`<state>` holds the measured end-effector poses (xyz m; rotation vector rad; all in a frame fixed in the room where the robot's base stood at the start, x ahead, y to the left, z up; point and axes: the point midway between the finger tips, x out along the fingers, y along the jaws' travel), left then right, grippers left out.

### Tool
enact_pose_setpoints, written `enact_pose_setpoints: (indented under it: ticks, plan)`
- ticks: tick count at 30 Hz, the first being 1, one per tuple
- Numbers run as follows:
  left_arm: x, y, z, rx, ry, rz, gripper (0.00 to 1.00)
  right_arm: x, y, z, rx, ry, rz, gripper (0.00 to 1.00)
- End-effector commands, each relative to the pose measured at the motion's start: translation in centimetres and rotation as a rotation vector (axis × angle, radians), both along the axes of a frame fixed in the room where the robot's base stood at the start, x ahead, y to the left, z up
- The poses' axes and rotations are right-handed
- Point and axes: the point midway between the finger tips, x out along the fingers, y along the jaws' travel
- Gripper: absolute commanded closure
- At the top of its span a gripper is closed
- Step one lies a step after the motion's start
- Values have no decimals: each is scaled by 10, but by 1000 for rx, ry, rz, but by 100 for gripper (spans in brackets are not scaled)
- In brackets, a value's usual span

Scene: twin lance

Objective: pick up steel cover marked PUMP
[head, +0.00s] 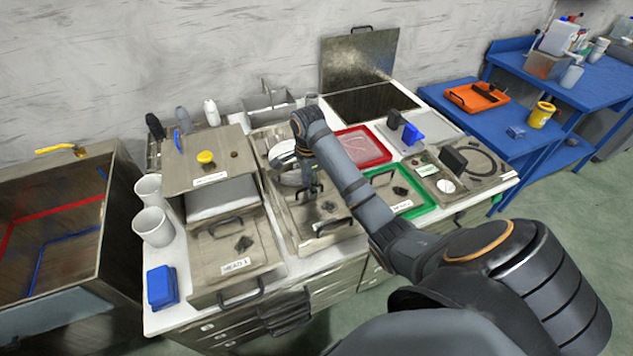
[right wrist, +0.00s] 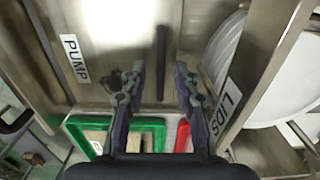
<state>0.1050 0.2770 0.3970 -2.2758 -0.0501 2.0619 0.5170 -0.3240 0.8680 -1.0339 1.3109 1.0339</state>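The steel cover marked PUMP (right wrist: 110,25) fills the upper left of the right wrist view, with its white label at its left side. A dark bar handle (right wrist: 162,62) stands out on the cover. My right gripper (right wrist: 158,78) is open, its two fingers apart on either side of the handle's line; contact with the handle cannot be told. In the head view my right gripper (head: 308,190) points down over the middle steel unit, partly hiding it. My left gripper is not in view.
A LIDS rack (right wrist: 255,60) with white round lids is beside the cover. A steel cover marked HEAD (head: 205,265) lies left. White cups (head: 152,228) and a blue box (head: 162,287) stand farther left.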

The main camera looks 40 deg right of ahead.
Motion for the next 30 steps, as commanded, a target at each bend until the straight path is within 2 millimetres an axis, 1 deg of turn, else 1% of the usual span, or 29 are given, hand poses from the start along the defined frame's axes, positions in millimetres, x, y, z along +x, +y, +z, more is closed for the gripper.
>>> enact_pose_setpoints:
  ticks: [1,3,6,24,28,30]
  plan:
    - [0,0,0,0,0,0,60,0,0,0,0,0,0,79]
    - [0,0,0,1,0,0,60,0,0,0,0,0,0,89]
    - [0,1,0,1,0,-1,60,0,0,0,0,0,0,100]
    - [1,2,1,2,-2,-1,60,0,0,1,-1,-1,0,100]
    - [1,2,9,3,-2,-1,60,0,0,10,-1,-1,0,100]
    - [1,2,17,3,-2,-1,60,0,0,19,-1,-1,0,100]
